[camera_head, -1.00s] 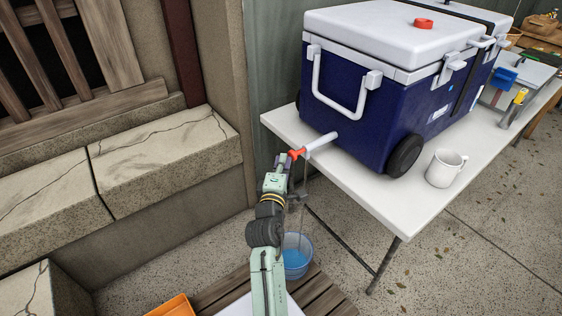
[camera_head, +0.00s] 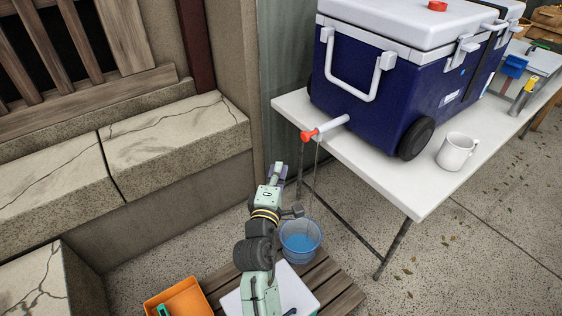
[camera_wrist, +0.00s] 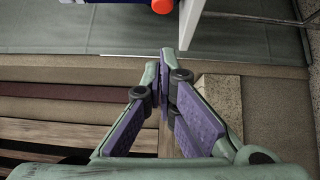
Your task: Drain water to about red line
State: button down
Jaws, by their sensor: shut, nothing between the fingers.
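A blue cooler (camera_head: 385,95) with a white lid stands on the white table. A white drain spout (camera_head: 333,125) with a red end piece (camera_head: 309,136) sticks out of its side past the table edge. A thin stream falls from the spout towards a clear blue bucket (camera_head: 287,231), which holds blue water (camera_head: 300,246). No red line can be made out on the bucket. My gripper (camera_head: 279,171) is shut and empty, below and left of the red end piece and apart from it. In the wrist view the closed fingers (camera_wrist: 165,72) show, with the red end piece (camera_wrist: 162,6) at the top edge.
A white mug (camera_head: 456,151) is on the table (camera_head: 400,188). A stone ledge (camera_head: 170,138) and wall lie to the left. Table legs stand right of the bucket.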

aim_at(307, 136)
jog(key=w+d+p, duration=0.3)
jog(key=w+d, duration=0.1)
jog(key=w, duration=0.7)
jog(key=shift+d+r+p, duration=0.25)
jog(key=shift+p, duration=0.1)
jog(key=shift+r, duration=0.1)
